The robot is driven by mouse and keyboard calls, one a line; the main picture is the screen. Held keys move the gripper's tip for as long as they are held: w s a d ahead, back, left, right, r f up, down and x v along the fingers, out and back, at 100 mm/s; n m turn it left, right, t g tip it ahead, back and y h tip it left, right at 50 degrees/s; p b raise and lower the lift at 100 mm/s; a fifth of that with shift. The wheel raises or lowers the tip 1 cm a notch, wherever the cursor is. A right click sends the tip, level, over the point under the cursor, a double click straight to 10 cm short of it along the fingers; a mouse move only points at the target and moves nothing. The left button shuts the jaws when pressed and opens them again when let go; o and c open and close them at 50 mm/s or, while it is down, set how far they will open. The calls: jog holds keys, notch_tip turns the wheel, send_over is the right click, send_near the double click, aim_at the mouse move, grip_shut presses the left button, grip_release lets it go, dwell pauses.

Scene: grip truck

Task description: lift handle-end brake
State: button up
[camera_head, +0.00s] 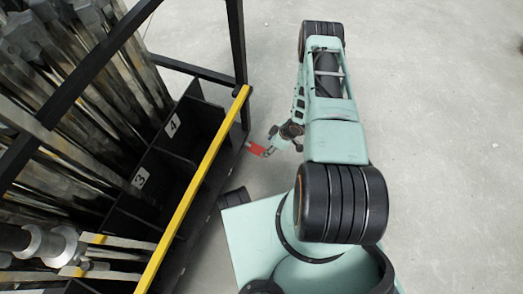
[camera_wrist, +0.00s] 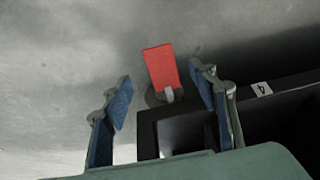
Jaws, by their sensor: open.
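The brake is a red pedal (camera_head: 256,149) low at the outer corner of the black truck (camera_head: 177,157), close to the floor. In the wrist view the red pedal (camera_wrist: 161,66) stands out past the truck's dark corner, with a small light metal piece at its lower end. My gripper (camera_head: 272,142) is right beside the pedal in the head view. In the wrist view the blue-padded fingers of my gripper (camera_wrist: 160,82) are spread apart, one on each side of the pedal, with visible gaps. Nothing is held. Whether the pedal lies at fingertip depth is hard to tell.
The truck carries long metal bars (camera_head: 85,65) and compartments labelled 3 and 4. A yellow bar (camera_head: 195,188) runs along its side, and black posts rise near my gripper. The truck's dark edge (camera_wrist: 250,100) lies close to the right finger. Grey floor (camera_head: 440,120) to the right is clear.

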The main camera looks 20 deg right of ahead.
aim_at(261, 151)
jog(key=b+x, duration=0.2)
jog(key=x, duration=0.5)
jog(key=shift+a+f+b, duration=0.1)
jog(key=shift+f+b, duration=0.2)
jog(key=shift+c, duration=0.6)
grip_shut()
